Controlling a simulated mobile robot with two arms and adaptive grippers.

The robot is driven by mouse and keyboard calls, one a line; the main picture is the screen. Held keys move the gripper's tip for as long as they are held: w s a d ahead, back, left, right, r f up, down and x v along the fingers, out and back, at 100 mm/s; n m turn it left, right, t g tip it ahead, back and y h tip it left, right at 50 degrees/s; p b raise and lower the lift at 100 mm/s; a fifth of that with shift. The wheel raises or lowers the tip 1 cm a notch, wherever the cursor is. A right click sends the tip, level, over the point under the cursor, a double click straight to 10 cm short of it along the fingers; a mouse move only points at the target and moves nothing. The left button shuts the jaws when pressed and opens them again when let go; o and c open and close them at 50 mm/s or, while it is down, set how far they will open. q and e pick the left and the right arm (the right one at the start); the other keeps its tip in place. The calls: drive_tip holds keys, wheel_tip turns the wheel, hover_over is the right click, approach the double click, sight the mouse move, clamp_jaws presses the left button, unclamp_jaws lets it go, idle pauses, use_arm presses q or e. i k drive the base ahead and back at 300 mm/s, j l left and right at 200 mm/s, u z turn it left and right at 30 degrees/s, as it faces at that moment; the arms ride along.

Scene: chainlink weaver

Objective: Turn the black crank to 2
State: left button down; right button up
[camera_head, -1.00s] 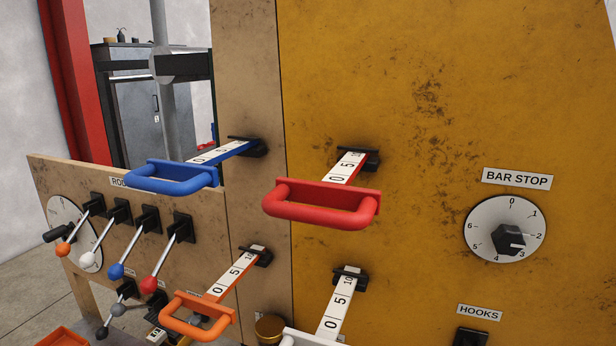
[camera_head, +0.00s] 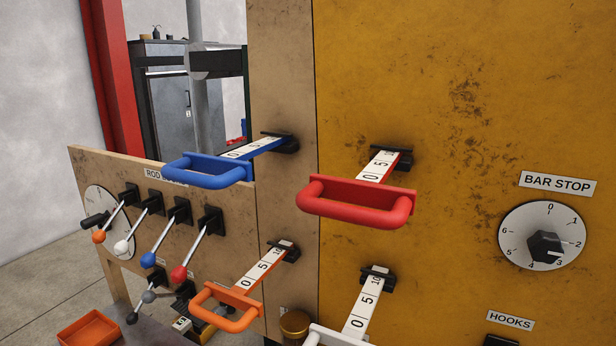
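A black crank handle (camera_head: 95,221) sticks out in front of a round white dial (camera_head: 104,238) on the low wooden panel at the far left. The dial is seen at a steep angle, and the orange-tipped lever covers part of it. Its numbers are too small to read, so I cannot tell the crank's setting. Neither of my grippers is in view.
Levers with orange (camera_head: 99,237), white (camera_head: 121,247), blue (camera_head: 148,259) and red (camera_head: 179,273) knobs stand right of the dial. Blue (camera_head: 207,171), red (camera_head: 356,204) and orange (camera_head: 227,307) pull handles jut out. A BAR STOP dial (camera_head: 542,235) is at right. Floor is open at left.

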sight(99, 219)
drive_tip(key=u, duration=1.35)
drive_tip(key=i+j+z, duration=0.1)
drive_tip(key=j, duration=0.4)
drive_tip(key=i+j+z, duration=0.1)
drive_tip(key=j, duration=0.35)
drive_tip(key=i+j+z, duration=0.1)
drive_tip(key=j, duration=0.4)
